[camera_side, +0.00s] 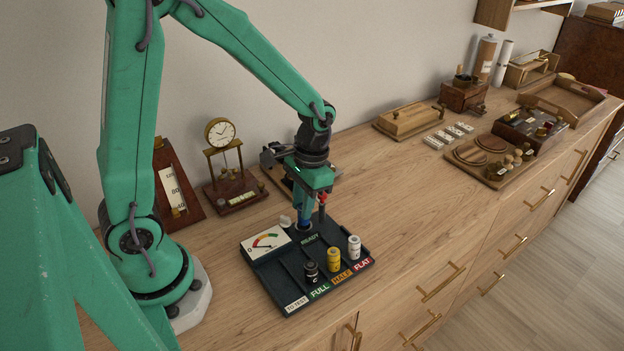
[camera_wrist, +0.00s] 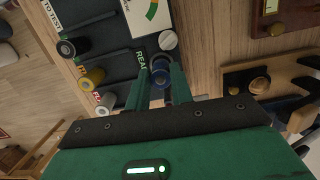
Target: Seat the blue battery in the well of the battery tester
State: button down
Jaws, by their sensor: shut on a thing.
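The battery tester (camera_side: 283,266) is a dark tray with a dial, a READY label and lanes marked TO TEST, FULL, HALF and FLAT. It also shows in the wrist view (camera_wrist: 112,62). My gripper (camera_side: 305,222) is shut on the blue battery (camera_wrist: 160,74), which stands upright between the fingers in the wrist view. In the side view the battery (camera_side: 305,226) is mostly hidden by the fingers, at the tester's back edge behind READY. The well is hidden beneath it, so I cannot tell whether the battery is inside.
A black battery (camera_side: 311,271), a yellow battery (camera_side: 333,259) and a white battery (camera_side: 354,247) stand in the front lanes. A pale knob (camera_side: 285,221) sits beside the dial. A red-tipped post (camera_side: 322,206) rises close to my gripper. A clock (camera_side: 222,150) stands behind left.

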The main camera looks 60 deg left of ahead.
jog(key=shift+f, duration=1.15)
jog(key=shift+f, duration=0.15)
jog(key=c, duration=1.2)
grip_release()
jog(key=shift+c, duration=0.2)
notch_tip(320, 180, up, 12)
jog(key=w, duration=0.2)
